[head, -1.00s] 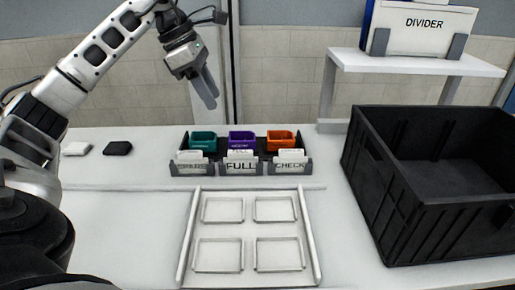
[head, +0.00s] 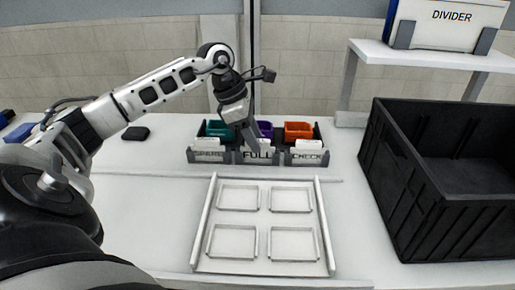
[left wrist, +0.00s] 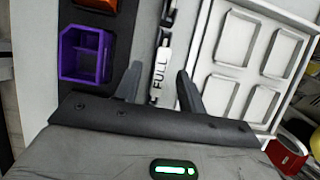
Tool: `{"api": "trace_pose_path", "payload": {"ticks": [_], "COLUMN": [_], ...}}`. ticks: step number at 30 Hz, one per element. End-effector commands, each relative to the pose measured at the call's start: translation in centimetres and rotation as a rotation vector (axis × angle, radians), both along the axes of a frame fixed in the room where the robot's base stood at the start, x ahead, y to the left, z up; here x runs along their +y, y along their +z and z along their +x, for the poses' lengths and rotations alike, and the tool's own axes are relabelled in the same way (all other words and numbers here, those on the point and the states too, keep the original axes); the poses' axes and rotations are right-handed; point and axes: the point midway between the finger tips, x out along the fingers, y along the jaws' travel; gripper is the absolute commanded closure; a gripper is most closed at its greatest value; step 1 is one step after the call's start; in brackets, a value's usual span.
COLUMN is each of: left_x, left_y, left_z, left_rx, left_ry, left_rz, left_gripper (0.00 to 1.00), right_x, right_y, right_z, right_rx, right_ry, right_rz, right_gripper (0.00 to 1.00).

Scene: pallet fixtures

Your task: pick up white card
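Several white cards stand in dark holders at the back of the table: a left one (head: 208,144), a middle one (head: 265,145) behind the FULL label, and a right one (head: 308,145) behind the CHECK label. My left gripper (head: 252,148) points down over the middle holder (head: 257,157) and partly hides its card. In the left wrist view my left gripper (left wrist: 158,78) has its fingers apart, with the FULL holder (left wrist: 158,80) and the white card (left wrist: 166,42) seen between them. Whether the fingers touch the card I cannot tell. My right gripper is out of view.
Teal (head: 219,128), purple (head: 266,129) and orange (head: 298,131) bins stand behind the holders. A white four-pocket tray (head: 264,222) lies in front. A black crate (head: 400,190) stands at right, below a shelf (head: 430,57) with a DIVIDER box (head: 452,22).

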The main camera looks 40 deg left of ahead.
Motion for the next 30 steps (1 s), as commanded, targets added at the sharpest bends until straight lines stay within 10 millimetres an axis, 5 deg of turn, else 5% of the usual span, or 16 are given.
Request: {"api": "trace_pose_path", "payload": {"ticks": [9, 14, 30], "left_x": [-0.2, -0.2, -0.2], "left_y": [-0.8, -0.8, 1.0], "left_z": [0.2, 0.2, 0.2], "left_rx": [0.000, 0.000, -0.001], "left_ry": [0.000, 0.000, 0.001], "left_rz": [0.001, 0.001, 0.001], "left_gripper": [0.60, 1.00, 1.00], "right_x": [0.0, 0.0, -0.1], "right_y": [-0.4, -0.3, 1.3], "right_z": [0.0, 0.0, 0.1], "right_rx": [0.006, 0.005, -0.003], "right_ry": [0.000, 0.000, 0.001], "right_rz": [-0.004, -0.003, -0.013], "right_gripper": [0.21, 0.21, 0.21]}}
